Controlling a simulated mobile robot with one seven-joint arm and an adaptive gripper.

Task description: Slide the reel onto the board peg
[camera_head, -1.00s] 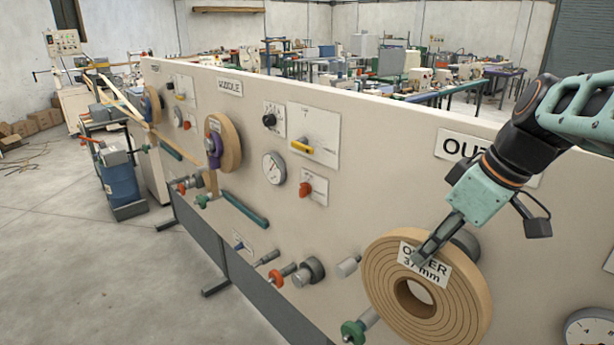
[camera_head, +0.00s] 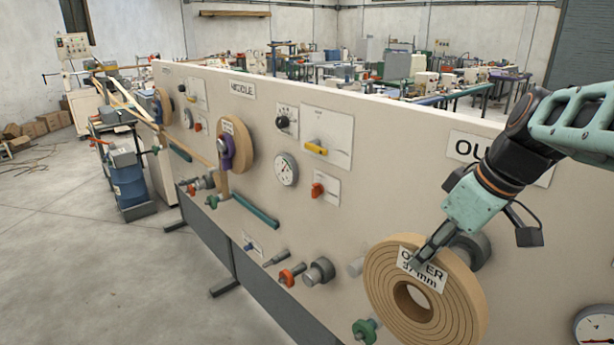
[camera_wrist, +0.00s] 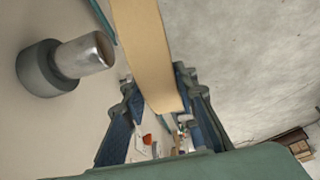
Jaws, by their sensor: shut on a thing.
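The tan wound reel (camera_head: 455,305), labelled OUTER 37 mm, has an open round hole in its middle and hangs in front of the board (camera_head: 385,185). My gripper (camera_head: 424,258) is shut on its upper rim, and the reel's edge (camera_wrist: 145,50) runs between the fingers in the wrist view. A grey round peg (camera_head: 474,247) shows behind the reel's upper right edge. In the wrist view a metal peg (camera_wrist: 85,55) with a dark collar stands out from the board, beside the reel and apart from it. The reel's hole is not around this peg.
A green knob (camera_head: 366,330) sits by the reel's lower left. A dial (camera_head: 597,326) is at the lower right. Another reel (camera_head: 238,148) hangs on the board's middle section. The floor at left is open.

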